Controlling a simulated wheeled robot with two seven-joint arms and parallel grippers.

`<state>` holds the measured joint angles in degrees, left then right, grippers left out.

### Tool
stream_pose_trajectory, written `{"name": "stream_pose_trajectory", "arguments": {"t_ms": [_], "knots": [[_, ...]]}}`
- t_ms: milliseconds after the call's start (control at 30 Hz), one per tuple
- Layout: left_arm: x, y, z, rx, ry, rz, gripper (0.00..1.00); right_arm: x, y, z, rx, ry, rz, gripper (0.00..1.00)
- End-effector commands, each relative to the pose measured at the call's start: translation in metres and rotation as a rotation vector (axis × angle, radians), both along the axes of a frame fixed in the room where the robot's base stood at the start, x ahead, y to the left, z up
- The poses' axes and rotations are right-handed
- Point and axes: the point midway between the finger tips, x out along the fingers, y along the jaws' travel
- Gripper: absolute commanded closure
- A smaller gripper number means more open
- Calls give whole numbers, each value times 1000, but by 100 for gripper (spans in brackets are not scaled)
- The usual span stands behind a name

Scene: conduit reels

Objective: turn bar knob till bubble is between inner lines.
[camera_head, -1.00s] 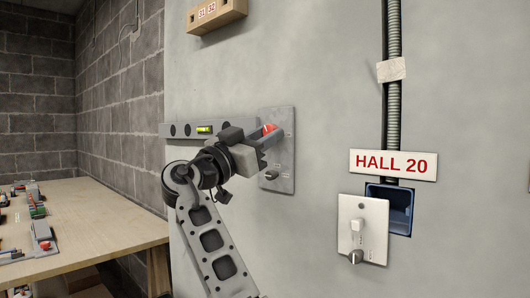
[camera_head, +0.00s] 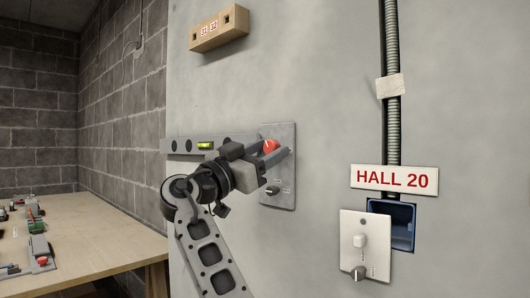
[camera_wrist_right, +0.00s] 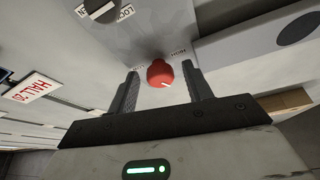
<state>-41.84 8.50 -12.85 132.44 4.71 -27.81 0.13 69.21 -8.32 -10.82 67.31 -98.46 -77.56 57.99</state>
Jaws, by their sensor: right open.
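A red knob (camera_head: 270,146) sits on a grey wall plate (camera_head: 283,174); the right wrist view shows it (camera_wrist_right: 160,74) with a white mark on its face. My right gripper (camera_head: 273,152) is open, with one finger on either side of the red knob; whether they touch it is unclear. A second knob (camera_head: 272,190) is low on the plate, by a label reading LOCK in the wrist view. A grey bar (camera_head: 182,146) left of the plate carries a yellow-green bubble vial (camera_head: 205,146); bubble and lines are too small to read. My left gripper is out of view.
A HALL 20 sign (camera_head: 394,179), an open blue wall box (camera_head: 402,222) and a white switch plate (camera_head: 366,245) are to the right, under a conduit (camera_head: 392,120). A wooden block (camera_head: 218,29) is above. A table (camera_head: 90,225) with small items stands left.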

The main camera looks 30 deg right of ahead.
Motion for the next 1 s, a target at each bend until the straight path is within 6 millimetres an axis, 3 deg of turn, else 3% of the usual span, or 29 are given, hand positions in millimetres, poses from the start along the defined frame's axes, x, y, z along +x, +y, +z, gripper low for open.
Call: {"name": "stream_pose_trajectory", "arguments": {"t_ms": [167, 700, 1000], "knots": [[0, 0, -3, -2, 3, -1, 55, -3, 14, -6, -2, 1, 3, 50], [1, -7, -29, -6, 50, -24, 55, -30, 121, -51, -1, 2, 2, 50], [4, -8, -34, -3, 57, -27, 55, -36, 143, -60, 1, 0, 0, 50]]}}
